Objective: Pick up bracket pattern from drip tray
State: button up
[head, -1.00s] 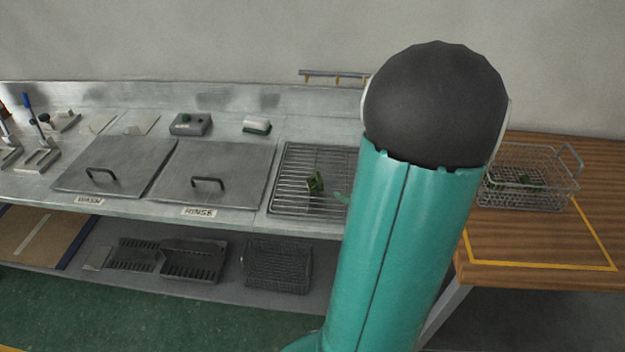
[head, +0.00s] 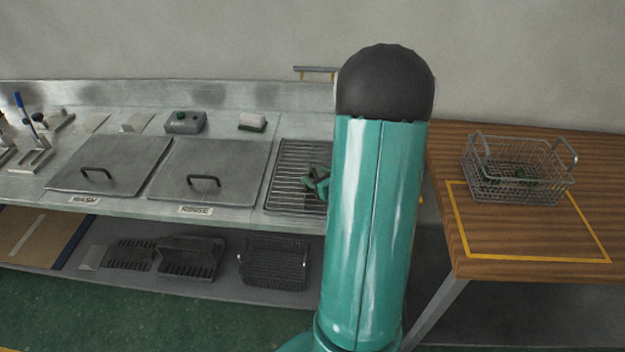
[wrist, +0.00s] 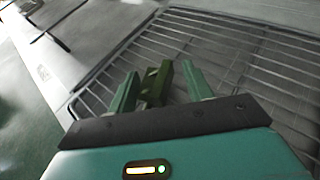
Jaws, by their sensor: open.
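The green bracket pattern (wrist: 154,86) lies on the wire rack of the drip tray (wrist: 255,70), near the tray's left side in the wrist view. My gripper (wrist: 159,70) is open, with one teal finger on each side of the bracket. The bracket shows between the fingers, and I cannot tell whether either finger touches it. In the head view, my gripper (head: 317,182) is over the drip tray (head: 287,186). My arm hides the tray's right part, and the fingers cover most of the bracket.
Left of the tray are the closed rinse lid (head: 207,172) and wash lid (head: 110,163), both with raised handles.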

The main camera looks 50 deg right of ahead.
jog(key=shift+c, duration=0.4)
grip_shut()
jog(key=shift+r, duration=0.1)
